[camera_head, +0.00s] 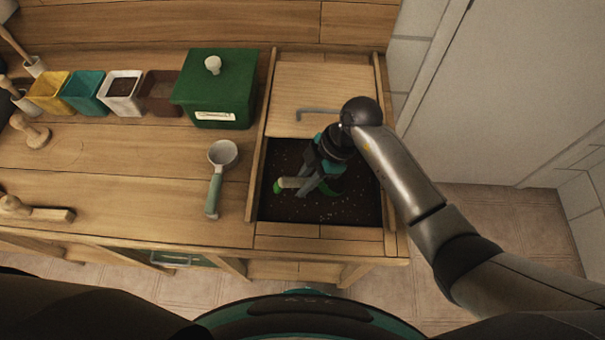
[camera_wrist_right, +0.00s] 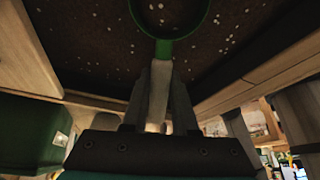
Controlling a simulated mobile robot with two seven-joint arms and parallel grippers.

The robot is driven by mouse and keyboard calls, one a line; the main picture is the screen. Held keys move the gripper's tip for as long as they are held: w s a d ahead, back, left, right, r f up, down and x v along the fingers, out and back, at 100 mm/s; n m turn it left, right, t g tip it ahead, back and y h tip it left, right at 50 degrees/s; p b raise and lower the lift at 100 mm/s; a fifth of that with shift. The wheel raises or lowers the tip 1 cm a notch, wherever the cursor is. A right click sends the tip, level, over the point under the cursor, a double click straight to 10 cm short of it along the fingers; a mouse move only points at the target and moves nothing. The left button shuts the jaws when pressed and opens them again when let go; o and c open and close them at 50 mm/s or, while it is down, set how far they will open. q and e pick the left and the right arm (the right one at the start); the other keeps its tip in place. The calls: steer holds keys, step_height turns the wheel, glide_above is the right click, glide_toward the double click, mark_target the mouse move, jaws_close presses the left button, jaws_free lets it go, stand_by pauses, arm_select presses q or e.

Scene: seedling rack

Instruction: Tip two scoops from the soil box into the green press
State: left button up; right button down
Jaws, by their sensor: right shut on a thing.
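The soil box (camera_head: 345,208) is a sunken bin of dark, white-specked soil in the bench, half covered by a wooden board. My right gripper (camera_head: 305,184) is down inside the box's opening, shut on the pale handle of a green scoop (camera_wrist_right: 168,48). In the right wrist view the green rim lies over the soil; whether the scoop holds soil I cannot tell. A green box (camera_head: 215,95) with a pale knob and label stands left of the soil box; it may be the press, closed on top. My left gripper is not in view.
A grey cup with a green handle (camera_head: 214,190) lies on the bench left of the soil box. Yellow (camera_head: 48,96), teal (camera_head: 85,96), white (camera_head: 122,103) and brown pots stand in a row at the back. Wooden tools (camera_head: 35,212) lie at left. The bench middle is clear.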

mark_target(292, 180)
steer(key=shift+a+h+p, duration=0.2)
steer(key=shift+h+p, duration=0.5)
steer(key=shift+h, duration=0.1)
steer(key=shift+a+r+t+p, duration=0.1)
steer(key=shift+r+t+p, duration=0.1)
steer(key=shift+t+p, duration=0.15)
steer(key=r+p, duration=0.1)
steer(key=a+r+h+p, duration=0.1)
steer(key=p, duration=0.1)
steer(key=r+h+p, duration=0.1)
steer(key=r+p, duration=0.1)
steer(key=shift+s+a+r+t, duration=0.1)
steer(key=shift+s+a+t, duration=0.15)
steer(key=shift+s+a, duration=0.05)
steer(key=shift+s+a+r+t+h+p, duration=0.1)
steer(key=shift+a+r+h+p, duration=0.2)
steer(key=shift+r+p, duration=0.4)
steer(key=shift+s+a+r+t+h+p, duration=0.1)
steer(key=shift+a+r+h+p, duration=0.2)
steer(key=shift+r+p, duration=0.45)
steer(key=shift+s+a+r+t+h+p, duration=0.1)
steer(key=shift+a+r+h+p, duration=0.1)
steer(key=shift+r+h+p, duration=0.35)
steer(key=shift+r, duration=0.1)
steer(key=c, duration=1.3)
jaws_free()
jaws_close()
